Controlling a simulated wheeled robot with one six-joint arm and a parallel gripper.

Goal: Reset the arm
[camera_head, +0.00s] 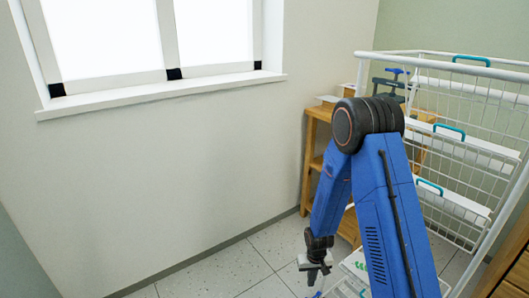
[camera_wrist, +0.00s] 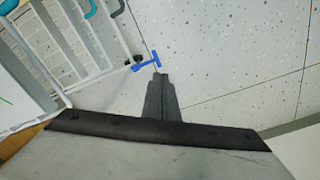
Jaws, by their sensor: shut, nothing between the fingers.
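My blue arm stands at the right of the head view, bent at a black elbow joint, with its forearm hanging down. My gripper (camera_head: 316,278) is low over the speckled floor and points downward. In the wrist view my gripper (camera_wrist: 157,76) is a dark pair of fingers pressed together, with nothing held between them. A small blue T-shaped object (camera_wrist: 147,62) shows just beyond the fingertips. I cannot tell how far below the tips it lies.
A white wire rack (camera_head: 465,130) with teal handles stands close on the right, beside my arm. A wooden shelf unit (camera_head: 312,160) is behind my arm. A window (camera_head: 150,40) with a sill is in the left wall. The tiled floor (camera_head: 240,272) at left is clear.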

